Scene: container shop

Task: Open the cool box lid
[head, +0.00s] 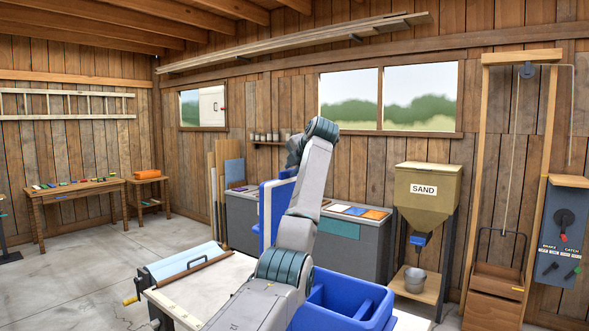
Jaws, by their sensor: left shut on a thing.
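The blue cool box (325,310) stands at the bottom centre, partly behind my arm. Its open inside and a divider show. A blue panel that looks like its lid (270,208) stands upright behind the box, its lower part hidden by my arm. My left arm rises from the bottom and bends down behind its own elbow. My left gripper (288,173) is at the top edge of the lid, shut on it; its fingertips are mostly hidden. My right gripper is not in view.
A white-topped bench (205,290) with a light blue cover and a crank is at the left. A grey counter (365,250) runs behind the box. A sand hopper (427,195) with a bucket (415,280) stands at the right. The floor at the left is clear.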

